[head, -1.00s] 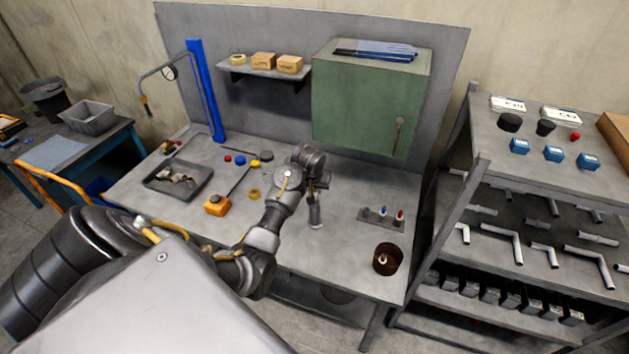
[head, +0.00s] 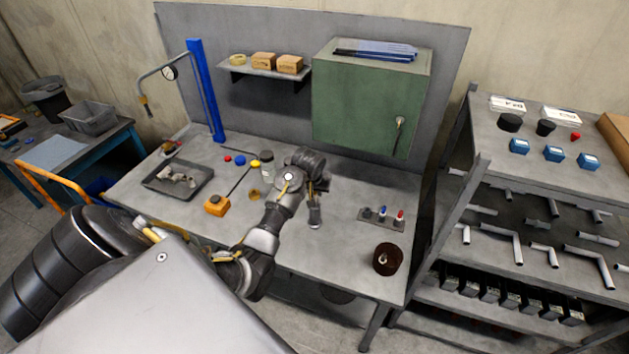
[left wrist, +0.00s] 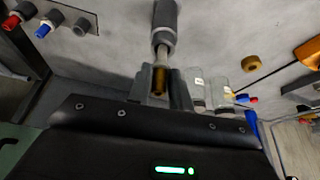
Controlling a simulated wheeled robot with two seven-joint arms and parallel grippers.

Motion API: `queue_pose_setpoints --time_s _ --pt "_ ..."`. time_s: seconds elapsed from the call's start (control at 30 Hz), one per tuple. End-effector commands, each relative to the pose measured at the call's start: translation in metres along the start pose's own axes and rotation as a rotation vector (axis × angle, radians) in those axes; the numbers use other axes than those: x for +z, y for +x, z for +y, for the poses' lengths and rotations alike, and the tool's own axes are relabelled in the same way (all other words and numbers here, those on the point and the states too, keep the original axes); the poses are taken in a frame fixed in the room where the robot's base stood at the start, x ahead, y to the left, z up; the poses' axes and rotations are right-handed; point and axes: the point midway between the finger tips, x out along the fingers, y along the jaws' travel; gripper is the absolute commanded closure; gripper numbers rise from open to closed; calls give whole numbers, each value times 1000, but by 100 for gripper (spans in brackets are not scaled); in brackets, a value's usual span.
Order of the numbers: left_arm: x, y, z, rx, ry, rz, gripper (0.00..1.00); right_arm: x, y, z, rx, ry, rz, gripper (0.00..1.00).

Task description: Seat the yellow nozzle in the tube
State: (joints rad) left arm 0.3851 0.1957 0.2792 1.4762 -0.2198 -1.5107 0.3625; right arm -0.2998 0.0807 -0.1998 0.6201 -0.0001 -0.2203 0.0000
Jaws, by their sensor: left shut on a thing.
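The upright grey tube (head: 315,213) stands on the workbench, just below my left gripper (head: 318,187) in the head view. In the left wrist view the tube (left wrist: 165,18) is at top centre, with a darker collar at its near end. My left gripper (left wrist: 160,88) is shut on a yellow-brown piece, which looks like the yellow nozzle (left wrist: 159,77). A narrow grey section lies between the nozzle and the tube's collar, in line with both. I cannot tell whether the nozzle touches the tube or is inside it. My right gripper is out of view.
A block with red and blue pieces (head: 381,219) and a brown round container (head: 388,259) stand right of the tube. A grey tray (head: 178,180) and an orange box (head: 217,205) lie left. Two clear jars (left wrist: 208,90) stand near the gripper. The bench front is clear.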

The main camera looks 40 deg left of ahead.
Motion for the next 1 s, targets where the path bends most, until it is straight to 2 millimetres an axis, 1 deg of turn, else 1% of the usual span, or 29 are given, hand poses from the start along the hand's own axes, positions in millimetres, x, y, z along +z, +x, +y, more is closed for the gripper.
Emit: queue_pose_setpoints --time_s 0.47,1.0 --pt "0 1 0 0 0 0 100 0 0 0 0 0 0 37" --pt "5 11 0 -1 0 0 100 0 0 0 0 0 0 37"
